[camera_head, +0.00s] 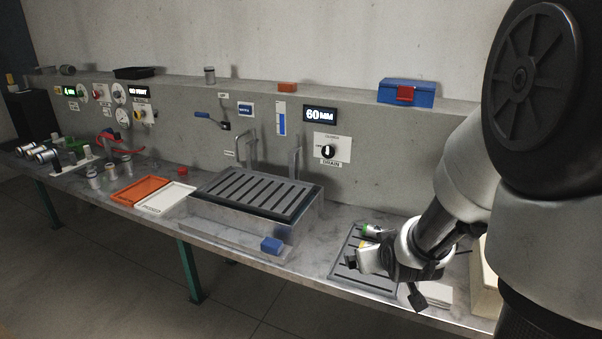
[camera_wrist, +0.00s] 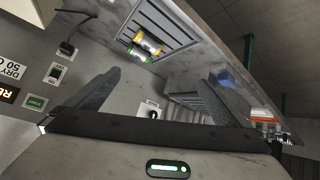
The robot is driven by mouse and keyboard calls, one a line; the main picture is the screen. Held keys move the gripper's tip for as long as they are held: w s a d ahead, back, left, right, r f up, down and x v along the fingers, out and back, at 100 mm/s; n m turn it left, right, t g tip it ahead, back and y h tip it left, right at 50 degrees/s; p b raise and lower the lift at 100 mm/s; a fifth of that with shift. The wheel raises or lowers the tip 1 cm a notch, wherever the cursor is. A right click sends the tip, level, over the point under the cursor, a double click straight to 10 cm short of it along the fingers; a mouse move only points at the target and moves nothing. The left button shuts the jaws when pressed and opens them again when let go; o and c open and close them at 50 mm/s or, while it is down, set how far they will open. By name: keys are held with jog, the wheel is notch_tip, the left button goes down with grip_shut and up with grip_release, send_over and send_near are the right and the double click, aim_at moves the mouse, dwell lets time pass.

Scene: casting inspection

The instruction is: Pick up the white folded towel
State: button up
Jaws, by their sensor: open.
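The white folded towel (camera_head: 436,294) lies flat on the bench near its front edge, at the lower right of the head view, partly hidden behind my gripper. My gripper (camera_head: 383,280) hangs above the bench just left of the towel, its two fingers spread and empty. In the wrist view my gripper (camera_wrist: 162,76) also shows open, with nothing between the fingers. I cannot make out the towel in the wrist view.
A slatted drain mat (camera_head: 346,270) lies left of the towel, with small cylinders (camera_wrist: 146,43) on it. A cream block (camera_head: 484,290) stands right of the towel. A slatted basin (camera_head: 255,224) and a blue block (camera_head: 271,245) are further left. The wall panel rises behind.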

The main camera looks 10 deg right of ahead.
jog(key=d+f+m+t+b, duration=0.1)
jog(key=d+f, duration=0.4)
jog(key=f, duration=0.4)
jog(key=m+t+h+b, duration=0.3)
jog(key=m+h+b, duration=0.35)
jog(key=b, duration=0.45)
send_near(434, 292)
jog(key=shift+n, duration=0.25)
jog(key=w+d+f+b, duration=0.2)
jog(key=b, duration=0.5)
jog(key=shift+w+d+f, duration=0.15)
jog(key=shift+d+f, duration=0.25)
jog(key=shift+w+d+r+p, duration=0.1)
jog(key=shift+w+d+p, duration=0.15)
jog(key=shift+w, duration=0.3)
jog(key=shift+w+d+r+p, duration=0.1)
jog(key=shift+w+d, duration=0.2)
jog(key=shift+w, duration=0.25)
jog(key=shift+w+a+b+x, duration=0.1)
jog(key=shift+a+b+x, duration=0.1)
jog(key=shift+x, duration=1.1)
jog(key=shift+w+a+b+x, duration=0.1)
jog(key=shift+b+x, duration=0.05)
jog(key=shift+x, duration=1.15)
jog(key=shift+r, duration=0.15)
jog(key=c, duration=1.2)
jog(key=shift+o, duration=0.2)
notch_tip(434, 292, up, 10)
jog(key=p, duration=0.3)
